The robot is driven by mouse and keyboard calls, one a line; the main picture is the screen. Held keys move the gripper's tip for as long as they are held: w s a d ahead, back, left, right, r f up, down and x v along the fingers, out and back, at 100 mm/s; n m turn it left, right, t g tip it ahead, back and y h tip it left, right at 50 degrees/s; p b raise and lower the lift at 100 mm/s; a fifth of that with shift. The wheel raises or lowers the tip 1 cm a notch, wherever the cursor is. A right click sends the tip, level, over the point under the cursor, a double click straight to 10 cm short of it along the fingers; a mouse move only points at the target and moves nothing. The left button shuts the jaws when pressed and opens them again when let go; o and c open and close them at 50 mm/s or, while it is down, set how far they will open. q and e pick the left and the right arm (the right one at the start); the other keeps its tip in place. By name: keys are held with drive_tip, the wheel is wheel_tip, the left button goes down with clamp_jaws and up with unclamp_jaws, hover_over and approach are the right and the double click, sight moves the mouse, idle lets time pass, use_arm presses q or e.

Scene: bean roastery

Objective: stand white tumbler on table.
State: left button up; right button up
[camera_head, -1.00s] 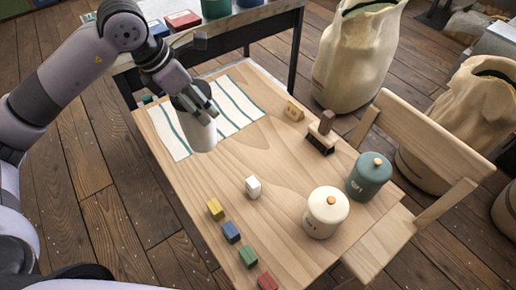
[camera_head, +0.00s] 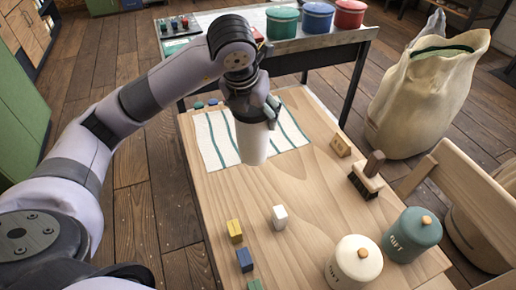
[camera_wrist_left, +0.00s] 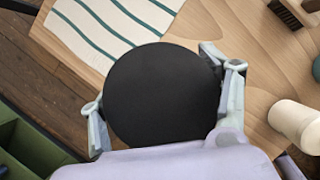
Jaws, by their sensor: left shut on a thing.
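My left gripper (camera_head: 256,112) is shut on the white tumbler (camera_head: 253,146), whose pale lower part shows below the fingers in the head view. The tumbler looks close to upright, at the front edge of the striped cloth (camera_head: 222,150) on the wooden table (camera_head: 320,222). I cannot tell whether its base touches the table. In the left wrist view, its round black top (camera_wrist_left: 163,95) sits between the two fingers and hides what is below. My right gripper is not in view.
A white block (camera_head: 280,217), yellow block (camera_head: 234,231) and blue block (camera_head: 244,260) stand on the table. A cream canister (camera_head: 354,262), green canister (camera_head: 413,235), brush (camera_head: 367,178) and small wooden block (camera_head: 341,146) are to the right. Bare wood lies between.

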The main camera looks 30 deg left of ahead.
sight(245, 122)
use_arm(q)
wheel_tip(245, 122, down, 11)
idle(0.4)
drive_tip(key=o, duration=1.8)
drive_tip(key=shift+r, duration=0.15)
drive_tip(key=shift+s+r, duration=0.15)
drive_tip(key=shift+r, duration=0.15)
drive_tip(key=v, duration=1.1)
drive_tip(key=shift+s, duration=0.1)
